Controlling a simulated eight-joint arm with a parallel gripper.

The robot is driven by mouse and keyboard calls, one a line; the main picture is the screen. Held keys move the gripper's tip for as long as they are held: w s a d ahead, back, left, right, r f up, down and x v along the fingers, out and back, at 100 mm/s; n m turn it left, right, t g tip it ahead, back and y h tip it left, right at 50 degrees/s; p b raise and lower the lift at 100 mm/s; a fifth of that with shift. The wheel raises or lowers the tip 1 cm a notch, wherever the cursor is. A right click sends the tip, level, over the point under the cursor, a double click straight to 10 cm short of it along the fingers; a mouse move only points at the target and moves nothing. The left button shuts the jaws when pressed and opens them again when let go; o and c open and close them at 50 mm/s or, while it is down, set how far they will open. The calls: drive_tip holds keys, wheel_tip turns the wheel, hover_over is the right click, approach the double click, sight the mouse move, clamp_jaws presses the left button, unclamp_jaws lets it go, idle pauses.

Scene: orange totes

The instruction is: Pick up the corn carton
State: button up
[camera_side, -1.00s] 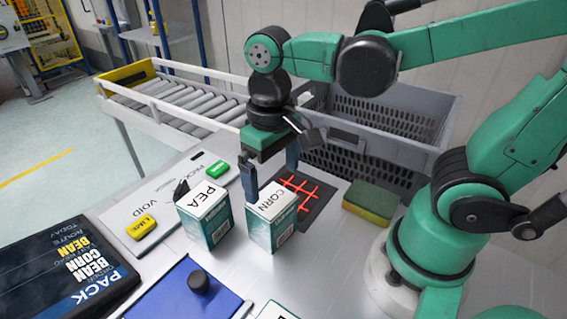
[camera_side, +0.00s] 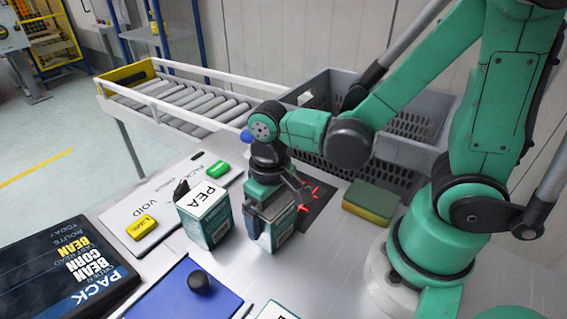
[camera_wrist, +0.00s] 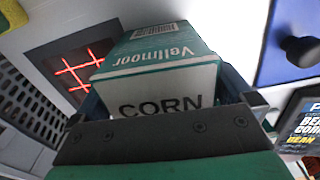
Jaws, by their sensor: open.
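The corn carton (camera_side: 274,234), white and teal, stands upright on the grey work surface; its top is mostly hidden by my gripper in the side view. In the wrist view the carton (camera_wrist: 165,75) shows the words "Vellmoor" and "CORN" close in front of the palm. My gripper (camera_side: 268,222) is lowered over the carton, with its open fingers on either side of it. In the wrist view the blue fingers (camera_wrist: 160,95) flank the carton. I cannot tell whether they touch it.
The pea carton (camera_side: 205,215) stands close to the left of the corn carton. A sponge (camera_side: 371,202) lies to the right, and a grey crate (camera_side: 400,150) stands behind. A blue board with a black knob (camera_side: 199,281) lies in front. A black order display (camera_side: 65,265) is at left.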

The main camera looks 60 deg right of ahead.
drive_tip(key=shift+f, duration=0.1)
drive_tip(key=c, duration=1.2)
